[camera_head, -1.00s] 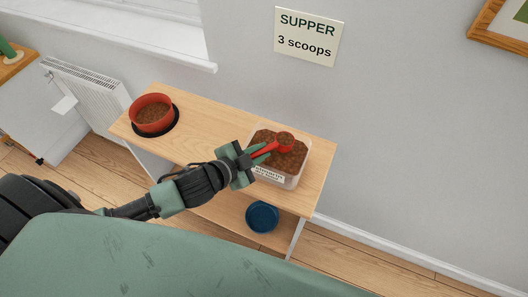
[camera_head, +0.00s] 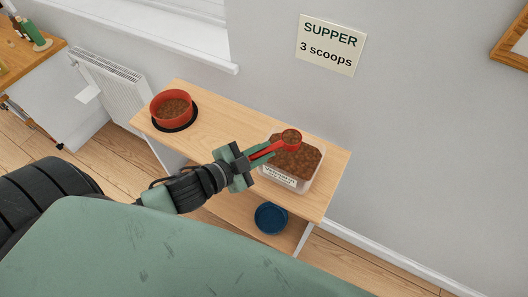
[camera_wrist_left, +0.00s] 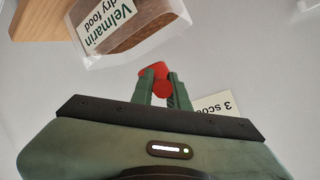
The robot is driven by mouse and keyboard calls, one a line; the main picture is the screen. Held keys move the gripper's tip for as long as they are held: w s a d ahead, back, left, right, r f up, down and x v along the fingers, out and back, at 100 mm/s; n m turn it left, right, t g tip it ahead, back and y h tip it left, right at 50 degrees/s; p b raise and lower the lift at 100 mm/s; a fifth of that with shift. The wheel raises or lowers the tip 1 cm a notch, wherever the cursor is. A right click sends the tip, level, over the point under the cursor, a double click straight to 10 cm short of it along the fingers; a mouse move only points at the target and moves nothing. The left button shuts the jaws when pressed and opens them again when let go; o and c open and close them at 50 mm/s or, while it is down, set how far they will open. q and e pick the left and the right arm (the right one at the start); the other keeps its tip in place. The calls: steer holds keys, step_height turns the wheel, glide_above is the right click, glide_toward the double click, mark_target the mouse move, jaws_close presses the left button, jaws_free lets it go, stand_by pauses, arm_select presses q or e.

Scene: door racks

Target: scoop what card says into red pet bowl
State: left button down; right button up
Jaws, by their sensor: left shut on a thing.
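The card (camera_head: 331,45) on the wall reads "SUPPER 3 scoops". The red pet bowl (camera_head: 172,109) stands on a black mat at the left end of the wooden shelf top and holds brown kibble. A clear tub (camera_head: 291,183) of brown dry food, labelled "Velmarin dry food", stands at the right end; it also shows in the left wrist view (camera_wrist_left: 130,40). My left gripper (camera_head: 262,153) is shut on the handle of a red scoop (camera_head: 290,138). The scoop holds brown kibble and appears over the tub's far part. My right gripper is not in view.
A blue bowl (camera_head: 271,218) sits on the lower shelf. The shelf top (camera_head: 222,126) between the red bowl and the tub is clear. A white radiator (camera_head: 103,82) and a wooden desk (camera_head: 30,62) are at the left.

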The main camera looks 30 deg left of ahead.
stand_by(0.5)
arm_select(q)
steer(key=shift+w+a, duration=0.4)
steer(key=shift+a, duration=0.25)
steer(key=shift+w+a, duration=0.4)
steer(key=shift+a, duration=0.2)
steer(key=shift+s+d+p, duration=0.3)
steer(key=shift+s+d, duration=0.1)
steer(key=shift+d, duration=0.25)
steer(key=shift+s+d+p, duration=0.25)
steer(key=shift+s+d, duration=0.15)
steer(key=shift+d, duration=0.2)
steer(key=shift+w+a, duration=0.4)
steer(key=shift+a, duration=0.25)
steer(key=shift+w+a, duration=0.4)
steer(key=shift+a, duration=0.2)
